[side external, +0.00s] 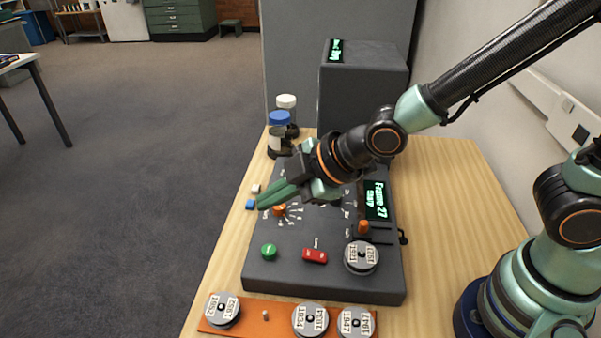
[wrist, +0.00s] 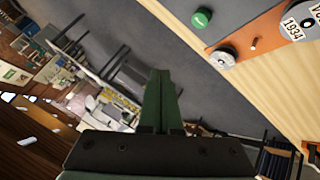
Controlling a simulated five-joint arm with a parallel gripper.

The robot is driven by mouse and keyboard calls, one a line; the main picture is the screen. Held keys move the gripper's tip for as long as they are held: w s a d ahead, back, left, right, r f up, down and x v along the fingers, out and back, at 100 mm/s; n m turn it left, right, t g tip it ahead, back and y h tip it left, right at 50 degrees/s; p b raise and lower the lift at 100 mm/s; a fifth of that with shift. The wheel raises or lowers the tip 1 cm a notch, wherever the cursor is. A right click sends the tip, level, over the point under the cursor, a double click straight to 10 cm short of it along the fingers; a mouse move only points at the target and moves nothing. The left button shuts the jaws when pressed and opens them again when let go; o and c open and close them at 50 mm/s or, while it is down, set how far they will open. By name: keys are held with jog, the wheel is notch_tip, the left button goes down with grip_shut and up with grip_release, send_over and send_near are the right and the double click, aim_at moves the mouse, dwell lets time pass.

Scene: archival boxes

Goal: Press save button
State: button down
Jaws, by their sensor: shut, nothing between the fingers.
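The dark grey control panel (side external: 325,275) lies on the wooden table. It carries a green round button (side external: 269,251), a red switch (side external: 315,256), a blue button (side external: 250,204) and a white button (side external: 256,189). I cannot read which one is marked save. My gripper (side external: 262,204) is shut and empty, with its green fingers by the blue button at the panel's left edge; I cannot tell whether they touch. An orange knob (side external: 280,210) is partly hidden below the fingers. In the wrist view, the shut fingers (wrist: 159,78) point away from the green button (wrist: 202,17).
A lit display (side external: 376,200), an orange lever (side external: 363,227) and a reel (side external: 361,256) are on the panel's right. Several reels sit along an orange strip (side external: 264,315) in front. Two jars (side external: 279,135) and a grey box (side external: 362,85) stand behind.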

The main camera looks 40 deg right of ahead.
aim_at(276, 250)
jog(key=shift+f, duration=4.4)
jog(key=shift+f, duration=0.15)
jog(key=shift+w+d+f, duration=0.1)
jog(key=shift+f, duration=0.15)
jog(key=shift+f, duration=0.5)
jog(key=shift+r, duration=0.9)
jog(key=shift+r, duration=2.55)
